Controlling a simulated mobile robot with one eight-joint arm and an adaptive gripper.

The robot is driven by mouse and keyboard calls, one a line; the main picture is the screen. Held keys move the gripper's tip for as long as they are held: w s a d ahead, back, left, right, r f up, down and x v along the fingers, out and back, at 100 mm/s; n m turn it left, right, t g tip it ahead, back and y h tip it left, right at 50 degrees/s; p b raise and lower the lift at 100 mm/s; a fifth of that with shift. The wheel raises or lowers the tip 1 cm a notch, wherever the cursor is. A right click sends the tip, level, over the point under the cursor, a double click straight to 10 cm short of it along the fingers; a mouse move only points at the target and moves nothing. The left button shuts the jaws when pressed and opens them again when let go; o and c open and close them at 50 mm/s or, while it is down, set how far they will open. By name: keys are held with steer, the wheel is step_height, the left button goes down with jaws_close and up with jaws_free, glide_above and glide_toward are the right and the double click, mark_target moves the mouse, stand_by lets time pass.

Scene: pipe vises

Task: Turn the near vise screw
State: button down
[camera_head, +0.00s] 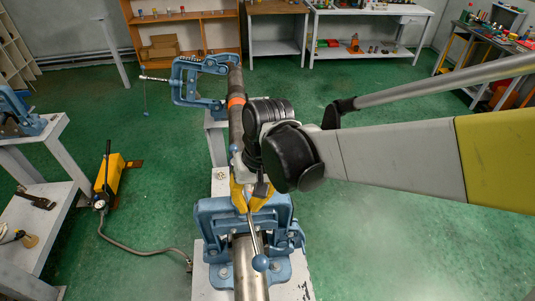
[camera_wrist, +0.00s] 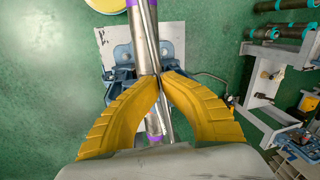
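The near vise (camera_head: 215,215) is blue and bolted on a light stand, with a metal pipe (camera_head: 249,275) running through it. Its screw handle is a thin metal bar (camera_head: 254,240) ending in a blue ball (camera_head: 260,263). The bar also shows in the wrist view (camera_wrist: 165,105), running along the pipe (camera_wrist: 143,45). My gripper (camera_head: 250,208) is above the vise, pointing down, with yellow fingers. In the wrist view its fingertips (camera_wrist: 161,76) come together at the bar and appear shut on it. The vise's screw is mostly hidden under the fingers.
A far blue vise (camera_head: 190,80) holds the same long pipe, which bears an orange band (camera_head: 236,101). A yellow pump (camera_head: 114,178) with a hose lies on the green floor at left. A side table (camera_head: 60,190) stands further left. The floor at right is clear.

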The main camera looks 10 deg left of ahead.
steer(key=shift+s+a, duration=0.1)
steer(key=c, duration=1.5)
jaws_free()
steer(key=shift+o, duration=0.2)
step_height(320, 180, up, 12)
steer(key=d, duration=0.2)
steer(key=shift+w, duration=0.4)
steer(key=shift+d+f, duration=0.1)
steer(key=shift+f, duration=0.1)
